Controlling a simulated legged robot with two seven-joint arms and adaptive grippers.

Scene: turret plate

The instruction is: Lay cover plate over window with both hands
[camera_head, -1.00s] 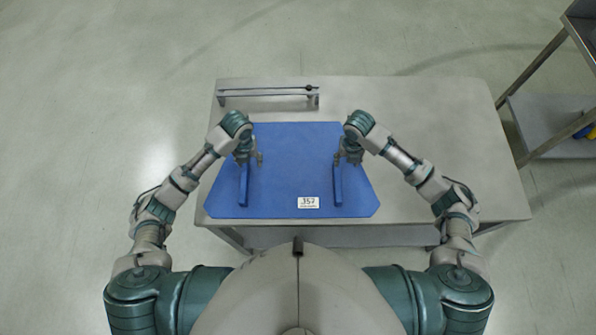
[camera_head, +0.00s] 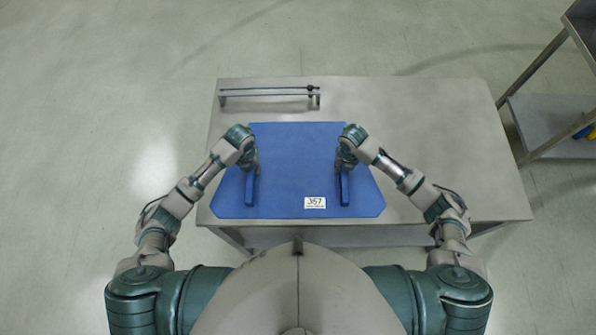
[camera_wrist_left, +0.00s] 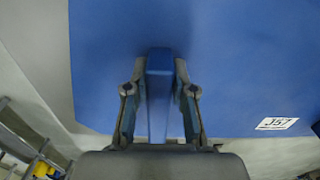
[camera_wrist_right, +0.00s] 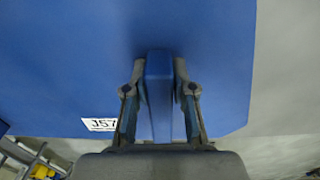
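My right gripper (camera_wrist_right: 160,70) straddles the right handle (camera_wrist_right: 159,100) the same way. The fingertips are very near the bars; I cannot tell whether they press on them. No window opening shows.
The grey table (camera_head: 430,130) is clear to the right of the plate. A low grey rail (camera_head: 265,93) with a dark knob stands at the back left. A metal shelf rack (camera_head: 550,110) with something yellow and blue stands on the floor at the far right.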

